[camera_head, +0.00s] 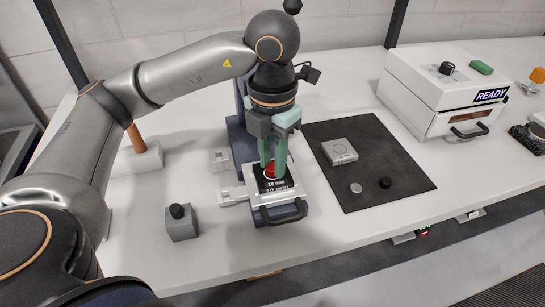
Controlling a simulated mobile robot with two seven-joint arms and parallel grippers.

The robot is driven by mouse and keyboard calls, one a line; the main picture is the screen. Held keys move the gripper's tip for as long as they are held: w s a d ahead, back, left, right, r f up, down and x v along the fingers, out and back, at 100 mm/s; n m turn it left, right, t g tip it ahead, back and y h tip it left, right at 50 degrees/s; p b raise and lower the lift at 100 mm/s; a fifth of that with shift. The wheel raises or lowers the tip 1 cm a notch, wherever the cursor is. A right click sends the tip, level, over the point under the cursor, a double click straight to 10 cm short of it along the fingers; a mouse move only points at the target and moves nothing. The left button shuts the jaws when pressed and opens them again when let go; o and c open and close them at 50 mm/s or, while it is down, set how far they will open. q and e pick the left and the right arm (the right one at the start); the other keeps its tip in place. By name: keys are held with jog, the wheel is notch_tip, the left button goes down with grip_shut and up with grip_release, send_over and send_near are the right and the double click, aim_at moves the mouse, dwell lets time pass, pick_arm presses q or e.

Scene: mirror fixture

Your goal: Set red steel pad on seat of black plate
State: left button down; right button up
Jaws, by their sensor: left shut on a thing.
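My left gripper (273,158) points straight down over the fixture, its green fingers shut on the red pad (271,170). The fingers partly hide the pad. The black plate (274,186), with white lettering, lies on the fixture's light block right under the fingers. I cannot tell whether the pad touches the plate's seat. My right gripper is not in view.
A dark mat (375,195) to the right bears a grey square block (339,152) and two small round pieces. A grey block with a black knob (181,223) stands at the left. A white box marked READY (436,95) stands at the back right.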

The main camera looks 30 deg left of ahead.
pick_arm(q)
jog(key=c, duration=1)
grip_release()
jog(key=o, duration=0.4)
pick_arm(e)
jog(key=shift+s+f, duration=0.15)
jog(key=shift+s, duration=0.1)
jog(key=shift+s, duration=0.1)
